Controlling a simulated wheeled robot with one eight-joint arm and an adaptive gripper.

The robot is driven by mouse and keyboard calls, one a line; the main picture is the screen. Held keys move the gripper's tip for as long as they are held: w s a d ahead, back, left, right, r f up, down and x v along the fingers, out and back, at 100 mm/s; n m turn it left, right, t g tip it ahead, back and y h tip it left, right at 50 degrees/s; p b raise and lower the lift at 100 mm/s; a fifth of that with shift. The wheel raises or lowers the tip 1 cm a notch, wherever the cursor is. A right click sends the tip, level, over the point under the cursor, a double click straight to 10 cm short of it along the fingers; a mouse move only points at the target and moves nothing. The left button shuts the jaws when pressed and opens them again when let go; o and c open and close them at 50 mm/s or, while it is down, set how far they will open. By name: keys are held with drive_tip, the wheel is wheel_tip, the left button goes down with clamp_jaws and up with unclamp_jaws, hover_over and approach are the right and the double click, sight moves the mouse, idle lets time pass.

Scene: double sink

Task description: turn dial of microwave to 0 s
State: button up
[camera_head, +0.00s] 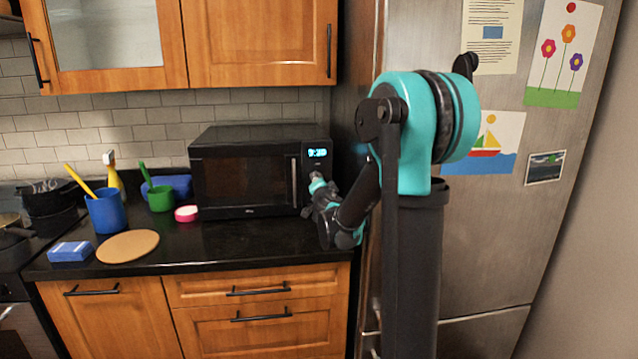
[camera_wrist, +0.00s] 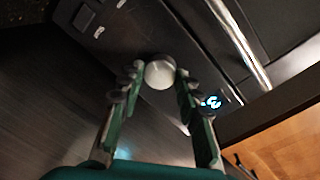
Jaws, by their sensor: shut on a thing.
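The black microwave (camera_head: 240,180) stands on the dark counter against the tiled wall, with its door closed. Its lit blue display (camera_head: 317,152) is at the upper right of its front; the digits are too small to read surely. My gripper (camera_head: 318,185) is at the control panel below the display. In the wrist view, the round silver dial (camera_wrist: 159,75) sits between the two fingertips of my gripper (camera_wrist: 158,80), which are shut on it from both sides. The dial is hidden behind my gripper in the head view. The display also shows in the wrist view (camera_wrist: 211,102), beside one finger.
The steel fridge (camera_head: 480,215) stands close to the right of the microwave. The microwave's door handle (camera_head: 294,182) is left of my gripper. A blue cup (camera_head: 106,213), a green cup (camera_head: 160,198) and a round board (camera_head: 128,246) are on the left counter. The counter before the microwave is clear.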

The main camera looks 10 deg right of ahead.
drive_tip(key=m, duration=1.6)
drive_tip(key=m+t+y, duration=0.1)
drive_tip(key=m, duration=1.5)
drive_tip(key=shift+f+y, duration=0.2)
drive_tip(key=shift+y, duration=0.1)
idle(0.7)
